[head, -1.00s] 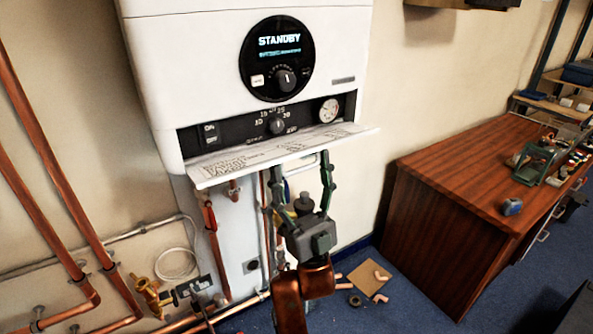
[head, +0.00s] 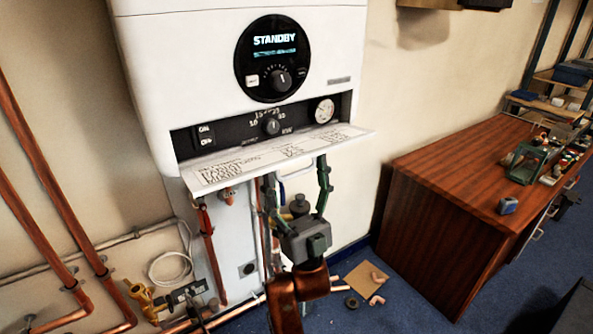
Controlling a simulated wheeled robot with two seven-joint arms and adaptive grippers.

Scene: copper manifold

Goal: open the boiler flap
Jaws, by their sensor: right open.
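The white boiler (head: 180,65) hangs on the wall with a round display reading STANDBY. Its flap (head: 255,163) is folded down and sticks outward, its printed inner face showing. Behind the flap a dark control panel (head: 235,131) is exposed, with a switch, a knob and a round gauge. My right gripper (head: 296,180) is just below the flap, its fingers spread and pointing up, with nothing visible between them. Its fingertips are close to the flap's underside; I cannot tell whether they touch. My left gripper is not in view.
Copper pipes (head: 38,165) run down the wall at left. A brass valve (head: 146,298) and pipes sit below the boiler. A wooden desk (head: 440,195) stands at right with tools on it. A cardboard piece (head: 357,280) and pipe fittings lie on the blue floor.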

